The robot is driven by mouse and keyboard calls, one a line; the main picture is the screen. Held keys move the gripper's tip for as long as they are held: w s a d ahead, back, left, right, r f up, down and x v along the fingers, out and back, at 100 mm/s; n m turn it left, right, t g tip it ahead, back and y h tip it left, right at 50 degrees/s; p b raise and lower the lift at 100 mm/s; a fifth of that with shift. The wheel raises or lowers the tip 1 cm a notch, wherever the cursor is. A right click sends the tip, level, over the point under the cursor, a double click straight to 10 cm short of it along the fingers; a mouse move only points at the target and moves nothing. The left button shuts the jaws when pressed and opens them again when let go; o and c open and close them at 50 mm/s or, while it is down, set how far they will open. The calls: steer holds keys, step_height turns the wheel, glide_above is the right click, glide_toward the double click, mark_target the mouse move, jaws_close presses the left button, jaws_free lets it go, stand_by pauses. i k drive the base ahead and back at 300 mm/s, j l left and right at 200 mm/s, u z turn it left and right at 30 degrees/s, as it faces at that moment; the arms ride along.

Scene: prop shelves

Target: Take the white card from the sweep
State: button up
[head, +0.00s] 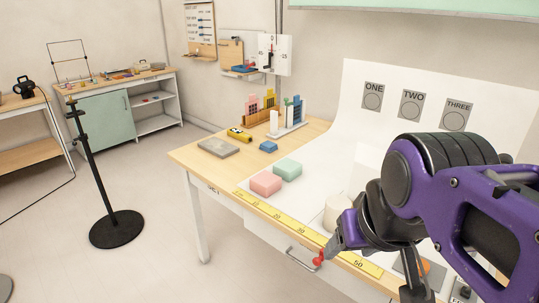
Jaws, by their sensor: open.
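The sweep (347,110) is a white sheet that curves from an upright back down onto the wooden table. A pale upright rectangle on it, probably the white card (366,166), stands below the labels ONE and TWO; its right side is hidden by my purple arm, and it barely stands out from the white behind. My gripper (328,250) is at the table's front edge, in front of the card and apart from it. A grey part with a red tip shows; the jaws are open, and nothing is seen between them.
A cream cylinder (336,212) stands behind my gripper. Pink (265,184) and green (288,169) blocks sit at the sweep's left. A yellow ruler (290,222) lies along the front edge. A black stand (117,229) is on the floor at left. My arm covers the table's right side.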

mark_target(368, 159)
steer(key=z, duration=0.6)
steer(key=i+j, duration=0.2)
steer(key=j, duration=0.2)
steer(key=i+j, duration=0.15)
steer(key=j, duration=0.25)
steer(key=i+j+z, duration=0.1)
steer(key=j+z, duration=0.15)
steer(key=i+j+z, duration=0.1)
steer(key=j+z, duration=0.15)
steer(key=j, duration=0.1)
